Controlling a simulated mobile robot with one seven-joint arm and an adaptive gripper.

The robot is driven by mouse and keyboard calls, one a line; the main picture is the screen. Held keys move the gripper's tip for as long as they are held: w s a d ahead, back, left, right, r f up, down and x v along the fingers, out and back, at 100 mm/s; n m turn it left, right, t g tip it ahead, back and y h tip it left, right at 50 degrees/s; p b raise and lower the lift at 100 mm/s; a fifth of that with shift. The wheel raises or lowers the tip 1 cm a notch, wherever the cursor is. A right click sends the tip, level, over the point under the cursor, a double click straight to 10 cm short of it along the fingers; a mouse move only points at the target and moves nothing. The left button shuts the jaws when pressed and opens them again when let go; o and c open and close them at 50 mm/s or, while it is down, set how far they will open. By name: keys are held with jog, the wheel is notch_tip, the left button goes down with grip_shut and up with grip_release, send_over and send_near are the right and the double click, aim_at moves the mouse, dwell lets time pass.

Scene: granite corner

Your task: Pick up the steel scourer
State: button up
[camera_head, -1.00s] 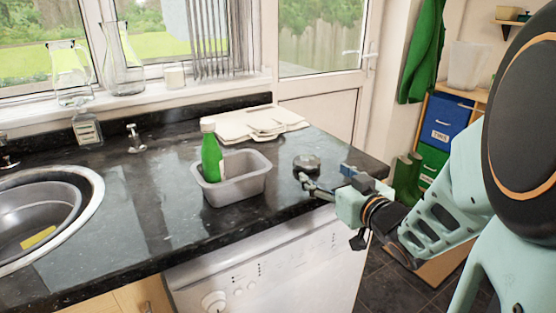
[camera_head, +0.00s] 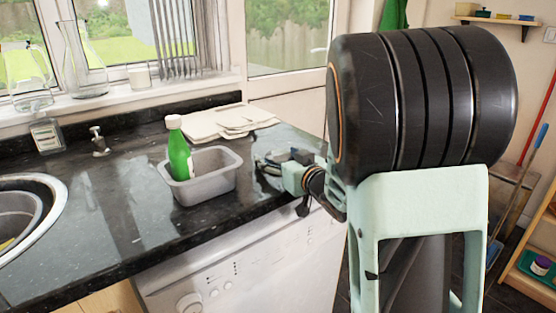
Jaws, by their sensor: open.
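My gripper (camera_head: 268,163) is open, low over the black worktop just right of the grey tray. The steel scourer is not clearly made out now; its spot on the worktop is at my gripper's fingers, which overlap and hide it. Whether the fingers touch it cannot be told. My own arm fills much of the right side of the view.
A grey tray (camera_head: 223,181) holding a green bottle (camera_head: 179,152) stands close left of my gripper. A folded pale cloth (camera_head: 222,124) lies behind. The sink (camera_head: 55,207) is at the far left. The worktop between the sink and the tray is mostly clear.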

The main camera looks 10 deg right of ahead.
jog(key=c, duration=1)
jog(key=shift+r, duration=0.15)
